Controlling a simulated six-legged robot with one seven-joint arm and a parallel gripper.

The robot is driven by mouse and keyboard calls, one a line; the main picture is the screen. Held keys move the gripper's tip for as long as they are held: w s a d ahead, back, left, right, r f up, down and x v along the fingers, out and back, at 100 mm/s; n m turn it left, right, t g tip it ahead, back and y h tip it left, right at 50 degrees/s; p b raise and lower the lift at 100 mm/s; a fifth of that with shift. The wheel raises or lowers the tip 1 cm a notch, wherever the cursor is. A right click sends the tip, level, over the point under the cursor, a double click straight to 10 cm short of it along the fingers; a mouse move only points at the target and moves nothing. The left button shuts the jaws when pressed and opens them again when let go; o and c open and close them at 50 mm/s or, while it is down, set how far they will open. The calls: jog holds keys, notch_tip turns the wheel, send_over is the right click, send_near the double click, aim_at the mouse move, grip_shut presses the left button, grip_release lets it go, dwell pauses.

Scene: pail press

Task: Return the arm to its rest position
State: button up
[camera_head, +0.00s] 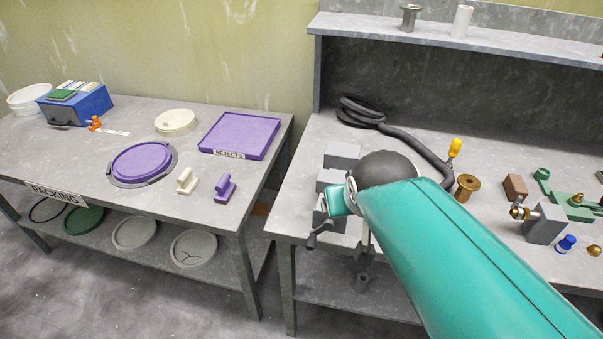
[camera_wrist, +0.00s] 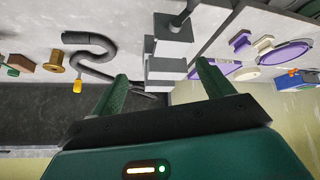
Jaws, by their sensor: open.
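My arm (camera_head: 465,250) reaches in teal from the lower right over the right-hand bench in the head view. Its dark rounded joint (camera_head: 388,168) and a small teal part show at its far end, and the fingers cannot be made out there. In the wrist view, which is upside down, my gripper (camera_wrist: 160,84) has two green fingers spread wide apart with nothing between them. Beyond them are the grey blocks of a vise-like device (camera_wrist: 170,48), apart from the fingers as far as I can tell. It shows partly behind my arm in the head view (camera_head: 341,156).
The right bench holds a black hose (camera_head: 410,137), a yellow-handled tool (camera_head: 454,148), a brass spool (camera_head: 467,187) and a brown block (camera_head: 515,187). A shelf (camera_head: 520,40) stands behind. The left table holds a purple rejects tray (camera_head: 240,135), a purple lid (camera_head: 141,162) and two handled stamps.

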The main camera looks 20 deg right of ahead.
jog(key=s+a+n+g+y, duration=0.1)
jog(key=s+a+y, duration=0.1)
jog(key=s+a, duration=0.3)
jog(key=shift+a+r+n, duration=0.25)
jog(key=shift+a+n, duration=0.05)
jog(key=shift+a, duration=0.4)
dwell(0.4)
